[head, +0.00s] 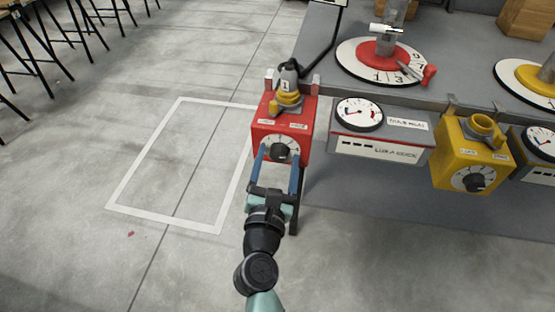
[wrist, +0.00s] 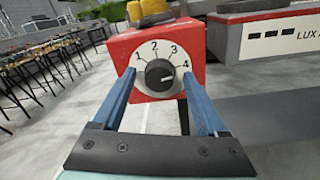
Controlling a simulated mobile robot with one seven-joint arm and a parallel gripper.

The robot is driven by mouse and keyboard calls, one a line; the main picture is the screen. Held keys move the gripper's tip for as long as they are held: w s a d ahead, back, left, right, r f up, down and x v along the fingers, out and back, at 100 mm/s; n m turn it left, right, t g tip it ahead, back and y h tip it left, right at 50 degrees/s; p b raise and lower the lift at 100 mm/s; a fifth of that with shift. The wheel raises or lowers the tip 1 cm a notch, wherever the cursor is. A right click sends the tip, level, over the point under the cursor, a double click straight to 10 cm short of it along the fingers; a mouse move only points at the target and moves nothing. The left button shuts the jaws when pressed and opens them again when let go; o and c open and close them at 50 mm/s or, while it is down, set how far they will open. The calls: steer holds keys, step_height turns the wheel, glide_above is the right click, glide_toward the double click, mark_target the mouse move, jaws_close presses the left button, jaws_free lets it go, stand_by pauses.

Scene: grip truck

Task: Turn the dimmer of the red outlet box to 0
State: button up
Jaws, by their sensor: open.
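The red outlet box (head: 267,128) hangs at the left end of the grey truck bed's edge. Its front carries a white dial with a black dimmer knob (head: 280,151). In the wrist view, the knob (wrist: 159,74) sits in the middle, with the numbers 1 to 4 around it. A pale mark on the knob appears to point right, near the 4. My gripper (head: 279,160) is open in front of the box, its blue fingers (wrist: 158,80) to the left and right of the dial. Nothing is between them but the knob; I cannot tell whether they touch the box.
A yellow plug and a grey plug sit on top of the red box. A LUX-A-QUICK meter box (head: 380,148) and a yellow outlet box (head: 458,165) hang to the right. A red dial disc (head: 352,58) stands on the truck bed.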

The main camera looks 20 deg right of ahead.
jaws_close()
